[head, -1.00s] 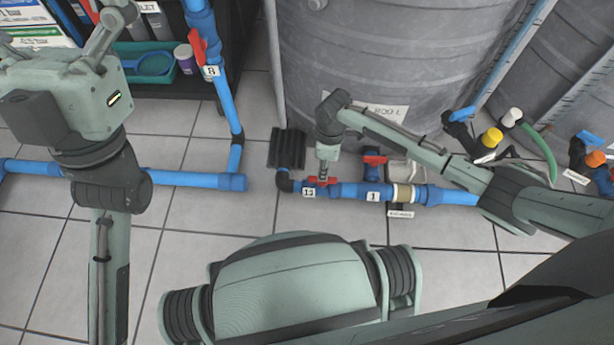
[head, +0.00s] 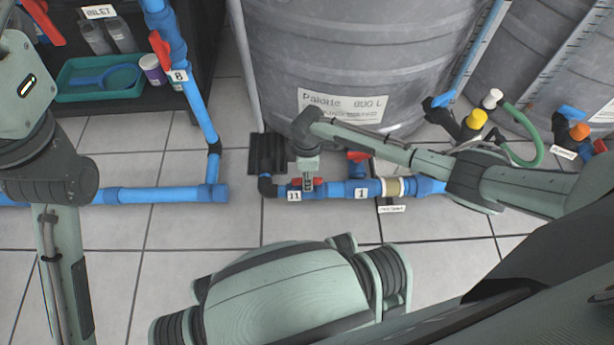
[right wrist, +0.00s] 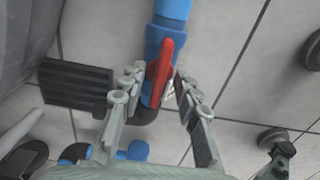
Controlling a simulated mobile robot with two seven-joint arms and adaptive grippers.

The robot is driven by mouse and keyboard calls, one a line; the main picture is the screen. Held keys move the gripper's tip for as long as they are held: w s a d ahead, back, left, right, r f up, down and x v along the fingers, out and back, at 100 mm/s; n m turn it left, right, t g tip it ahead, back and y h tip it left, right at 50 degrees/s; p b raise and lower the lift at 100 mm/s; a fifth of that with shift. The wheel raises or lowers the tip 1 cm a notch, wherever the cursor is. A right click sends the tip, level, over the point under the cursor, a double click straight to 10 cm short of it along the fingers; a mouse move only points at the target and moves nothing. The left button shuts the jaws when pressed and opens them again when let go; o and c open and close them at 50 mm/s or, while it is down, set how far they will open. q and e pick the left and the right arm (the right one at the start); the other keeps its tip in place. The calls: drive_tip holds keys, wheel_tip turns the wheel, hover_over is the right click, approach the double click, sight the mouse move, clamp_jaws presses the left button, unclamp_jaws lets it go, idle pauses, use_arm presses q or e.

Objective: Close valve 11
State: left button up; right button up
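Valve 11 is on the blue floor pipe in the head view, marked by a white "11" label (head: 294,196). Its red handle (right wrist: 163,68) shows in the right wrist view and lies roughly along the pipe. My right gripper (head: 307,186) is over valve 11, pointing down, and partly hides the handle in the head view. In the right wrist view, the right gripper's (right wrist: 158,92) fingers are apart, one on each side of the handle. I cannot tell whether either finger touches it. My left gripper is outside the head view; only left arm links show.
Valve 1's red handle (head: 357,156) is close to the right of valve 11. A large grey tank (head: 350,50) stands behind. A black ribbed block (head: 262,153) is beside the pipe elbow. Valve 8 (head: 178,76) is on an upright pipe at left.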

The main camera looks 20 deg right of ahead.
drive_tip(key=shift+c, duration=0.5)
clamp_jaws()
drive_tip(key=shift+r, duration=0.1)
